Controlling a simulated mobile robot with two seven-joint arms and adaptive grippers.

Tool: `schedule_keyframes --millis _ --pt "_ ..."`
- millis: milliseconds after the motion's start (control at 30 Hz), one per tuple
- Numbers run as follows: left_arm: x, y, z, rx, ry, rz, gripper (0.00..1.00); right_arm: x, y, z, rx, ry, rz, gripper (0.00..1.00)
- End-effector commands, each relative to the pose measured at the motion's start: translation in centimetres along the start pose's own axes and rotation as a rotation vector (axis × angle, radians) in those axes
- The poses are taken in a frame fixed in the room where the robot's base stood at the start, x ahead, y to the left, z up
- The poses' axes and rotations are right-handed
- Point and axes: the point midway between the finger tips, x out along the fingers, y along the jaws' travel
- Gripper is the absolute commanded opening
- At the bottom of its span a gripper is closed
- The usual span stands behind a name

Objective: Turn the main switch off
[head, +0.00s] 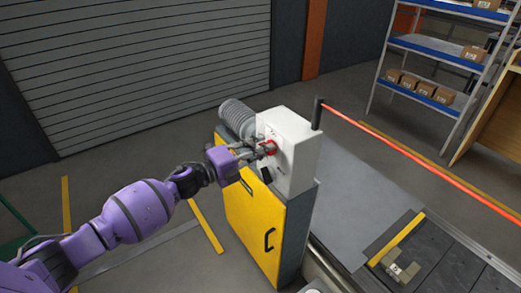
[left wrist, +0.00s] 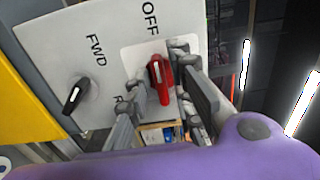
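The main switch is a red rotary knob (left wrist: 160,80) on a light plate, with OFF printed above it and a further label partly hidden at lower left. Its white mark points up towards OFF, slightly left. In the head view the red switch (head: 270,147) is on the front of a white control box (head: 296,150). My left gripper (head: 262,151) is at the box front. In the left wrist view the left gripper's fingers (left wrist: 157,78) stand either side of the knob, the right one close to it; a gap shows at the left one. My right gripper is not visible.
A black knob (left wrist: 76,95) labelled FWD sits left of the red one. The box stands on a yellow-fronted cabinet (head: 252,225), beside a grey ribbed cylinder (head: 238,117). A red bar (head: 420,160) extends right from a dark post. Shelves (head: 430,88) stand behind.

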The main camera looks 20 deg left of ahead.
Motion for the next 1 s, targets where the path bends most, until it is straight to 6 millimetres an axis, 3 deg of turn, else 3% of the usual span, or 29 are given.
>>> schedule_keyframes --millis 300,433,800,1000 --pt "-0.1 0.0 0.0 0.002 0.000 0.001 0.29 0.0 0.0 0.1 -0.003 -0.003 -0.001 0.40" --pt "-1.0 0.1 0.0 0.002 -0.001 0.001 0.29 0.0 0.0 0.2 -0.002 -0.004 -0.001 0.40" --pt "-8.4 0.2 0.0 0.000 -0.001 0.003 0.29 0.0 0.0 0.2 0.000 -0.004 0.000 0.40" --pt "-11.2 0.1 0.0 0.002 0.000 0.001 0.29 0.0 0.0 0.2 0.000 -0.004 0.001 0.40"
